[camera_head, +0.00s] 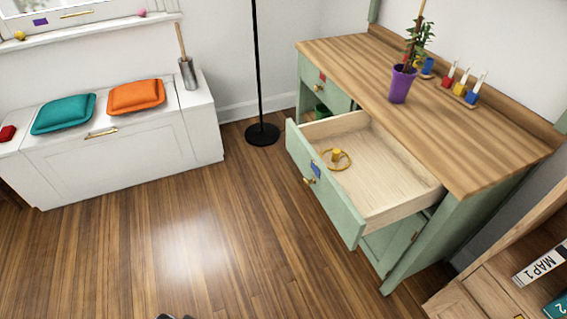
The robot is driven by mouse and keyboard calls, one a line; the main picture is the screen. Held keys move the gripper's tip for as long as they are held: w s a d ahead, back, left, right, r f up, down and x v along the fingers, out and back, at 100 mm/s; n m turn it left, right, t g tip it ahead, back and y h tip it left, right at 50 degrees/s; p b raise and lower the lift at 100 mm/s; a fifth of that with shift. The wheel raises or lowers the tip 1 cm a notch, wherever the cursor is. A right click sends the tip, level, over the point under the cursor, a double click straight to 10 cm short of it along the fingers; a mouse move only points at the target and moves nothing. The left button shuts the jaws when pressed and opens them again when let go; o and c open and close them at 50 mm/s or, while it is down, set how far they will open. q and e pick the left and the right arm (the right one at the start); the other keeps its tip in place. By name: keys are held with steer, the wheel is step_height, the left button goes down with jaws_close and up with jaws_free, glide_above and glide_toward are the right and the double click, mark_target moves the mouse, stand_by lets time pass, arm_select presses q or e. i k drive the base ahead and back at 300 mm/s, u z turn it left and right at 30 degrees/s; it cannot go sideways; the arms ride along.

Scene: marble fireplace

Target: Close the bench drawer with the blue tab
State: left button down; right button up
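The bench drawer with the blue tab (314,168) is pulled well out of the green bench (450,225) on the right. Its green front faces lower left and carries a brass knob (308,181) beside the tab. Inside the drawer lies a brass ring with a yellow knob (336,158). A small dark tip at the bottom edge, left of centre, looks like part of my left gripper (176,317). It is far from the drawer, and its fingers are mostly cut off. My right gripper is not in view.
A shut drawer with a red tab (322,77) is left of the open one. A black pole stand (262,134) stands behind. The floor (220,240) before the drawer is clear.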

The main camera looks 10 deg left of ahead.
mark_target(384, 184)
steer(key=z, duration=0.1)
steer(key=k, duration=0.6)
steer(key=u, duration=0.85)
steer(key=i, duration=0.85)
steer(key=z, duration=0.7)
steer(key=i, duration=0.6)
steer(key=z, duration=0.6)
